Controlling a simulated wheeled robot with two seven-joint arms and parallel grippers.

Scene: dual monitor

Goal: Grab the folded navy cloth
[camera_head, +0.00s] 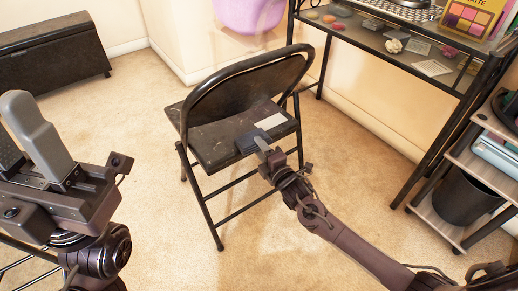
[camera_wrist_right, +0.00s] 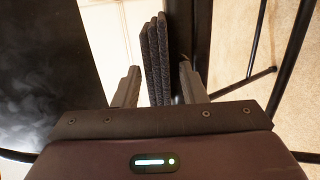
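The folded navy cloth (camera_head: 248,141) is a small dark bundle at the front part of the black folding chair's seat (camera_head: 215,139). In the right wrist view the cloth (camera_wrist_right: 157,62) shows as several dark layers standing on edge. My right gripper (camera_head: 262,146) is at the cloth. Its fingers (camera_wrist_right: 158,86) are open, one on each side of the cloth, with gaps visible between. The finger contact with the cloth cannot be seen. My left gripper (camera_head: 17,128) is at the left edge of the head view, raised, open and empty.
A pale flat patch (camera_head: 270,121) lies on the seat beside the cloth. The chair's curved backrest (camera_head: 245,80) rises behind. A dark bench (camera_head: 50,55) is at back left. Carpet between is clear.

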